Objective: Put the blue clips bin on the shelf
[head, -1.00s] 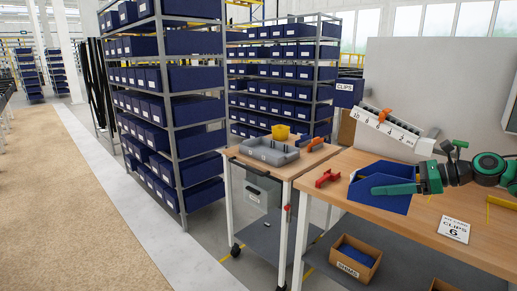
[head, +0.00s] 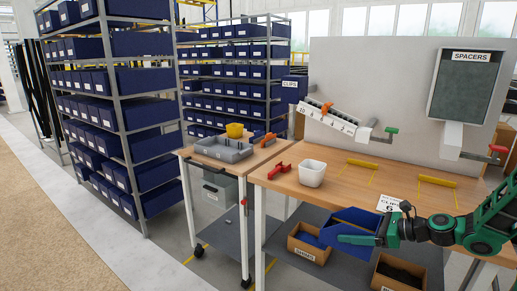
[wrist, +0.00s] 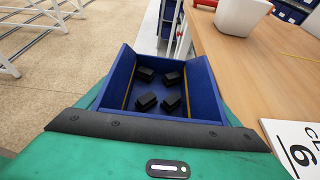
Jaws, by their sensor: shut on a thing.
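The blue clips bin (head: 362,218) is in my gripper (head: 358,240), off the front edge of the table and clear of its top. In the wrist view the open bin (wrist: 206,85) holds several small black clips (wrist: 158,101). A second rack (head: 112,90) of blue bins stands at left.
The wooden table (head: 300,180) carries a white tub (head: 312,173), a red clamp (head: 280,168) and a CLIPS 6 card (head: 392,203). A cart (head: 190,155) with a grey tray stands left of it. Cardboard boxes (head: 309,250) sit below.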

